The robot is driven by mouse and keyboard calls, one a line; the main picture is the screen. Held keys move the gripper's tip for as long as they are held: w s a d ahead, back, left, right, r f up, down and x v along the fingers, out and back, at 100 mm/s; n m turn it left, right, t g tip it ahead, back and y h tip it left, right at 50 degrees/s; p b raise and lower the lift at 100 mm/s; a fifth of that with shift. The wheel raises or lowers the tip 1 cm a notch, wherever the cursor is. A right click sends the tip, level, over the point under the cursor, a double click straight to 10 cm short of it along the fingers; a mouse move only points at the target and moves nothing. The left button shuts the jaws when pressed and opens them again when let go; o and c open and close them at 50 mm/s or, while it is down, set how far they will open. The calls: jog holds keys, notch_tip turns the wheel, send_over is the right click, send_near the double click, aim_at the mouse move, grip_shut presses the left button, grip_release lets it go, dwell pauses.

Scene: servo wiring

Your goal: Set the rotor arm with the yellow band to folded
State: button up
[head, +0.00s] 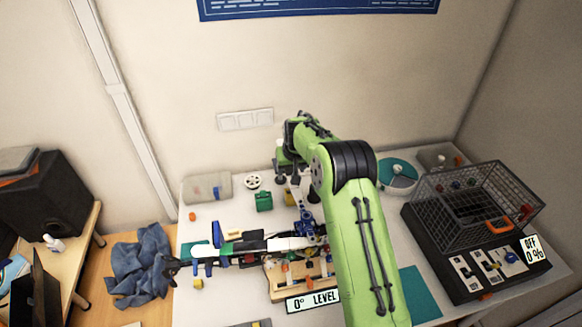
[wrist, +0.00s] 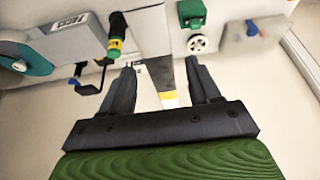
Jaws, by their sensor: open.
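My gripper (wrist: 160,66) is open in the wrist view, with its two dark fingers apart. A pale grey-white arm (wrist: 150,40) runs down between the fingers and carries a yellow band (wrist: 168,96). The band lies between the fingers, with a visible gap on each side. In the head view my green arm reaches over the bench and partly hides the mechanism, a long white, black and green boom (head: 245,246) with blue parts. A sign reading "0° LEVEL" (head: 312,301) stands in front of it. I cannot tell the banded arm's fold angle.
In the wrist view a black handle with green and yellow rings (wrist: 115,38) is close by the left finger. A green block (head: 263,201), a white wheel (head: 253,182) and a grey tray (head: 207,187) lie at the back. A wire cage (head: 480,200) stands at right.

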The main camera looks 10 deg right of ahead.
jog(key=shift+w+f, duration=0.15)
jog(key=shift+f, duration=0.25)
jog(key=shift+c, duration=0.2)
grip_shut()
